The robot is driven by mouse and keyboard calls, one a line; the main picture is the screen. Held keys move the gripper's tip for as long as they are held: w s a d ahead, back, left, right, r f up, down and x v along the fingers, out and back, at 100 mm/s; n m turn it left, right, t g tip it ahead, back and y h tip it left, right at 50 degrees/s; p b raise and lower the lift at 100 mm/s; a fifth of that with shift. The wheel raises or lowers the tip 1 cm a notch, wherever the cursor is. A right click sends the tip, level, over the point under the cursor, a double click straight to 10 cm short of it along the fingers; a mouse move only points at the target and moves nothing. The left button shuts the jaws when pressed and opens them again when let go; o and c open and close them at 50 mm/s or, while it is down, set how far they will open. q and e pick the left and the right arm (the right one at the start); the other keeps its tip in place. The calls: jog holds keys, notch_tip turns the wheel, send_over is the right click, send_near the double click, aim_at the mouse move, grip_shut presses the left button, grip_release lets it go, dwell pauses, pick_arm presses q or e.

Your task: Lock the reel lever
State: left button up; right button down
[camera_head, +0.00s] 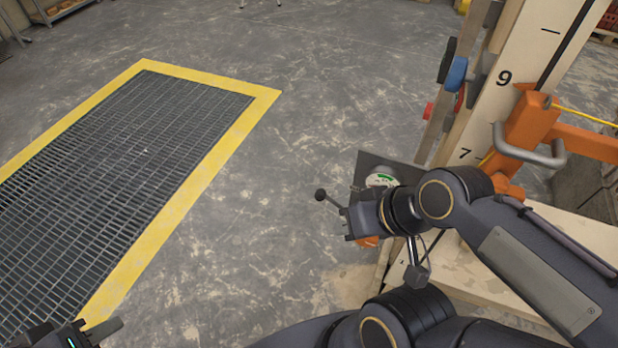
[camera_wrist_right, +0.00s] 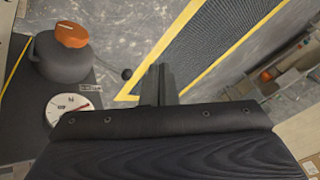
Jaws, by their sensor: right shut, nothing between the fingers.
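The lever ends in a black ball knob (camera_head: 320,194), and its thin rod runs back towards my right gripper (camera_head: 349,224). The knob also shows in the right wrist view (camera_wrist_right: 127,74), left of my right fingers (camera_wrist_right: 160,86) and apart from them in the picture. There the rod leads to a grey round reel body (camera_wrist_right: 62,60) with an orange knob (camera_wrist_right: 72,34) on top. My right gripper is shut and empty beside the lever. In the head view my right arm hides most of the reel. My left gripper (camera_head: 95,335) is partly cut off at the lower left edge.
A round white gauge (camera_head: 381,180) sits on the dark panel (camera_head: 372,163); it also shows in the wrist view (camera_wrist_right: 68,108). A numbered wooden post (camera_head: 500,90) and an orange frame (camera_head: 528,125) stand at right. A yellow-edged floor grate (camera_head: 215,150) lies left, with clear floor between.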

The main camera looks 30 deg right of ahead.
notch_tip(320, 180, up, 2)
jog(key=m+g+h+p, duration=0.6)
jog(key=m+p, duration=0.2)
jog(key=p, duration=0.1)
send_over(319, 193)
jog(key=w+a, duration=0.1)
jog(key=a, duration=0.2)
jog(key=shift+r, duration=0.15)
jog(key=d+f, duration=0.1)
jog(key=f, duration=0.3)
jog(key=f+p, duration=0.1)
jog(key=f, duration=0.4)
jog(key=d+f+p, duration=0.1)
jog(key=f, duration=0.3)
jog(key=shift+s+d+f, duration=0.3)
jog(key=shift+s+f, duration=0.1)
jog(key=shift+a+f, duration=0.1)
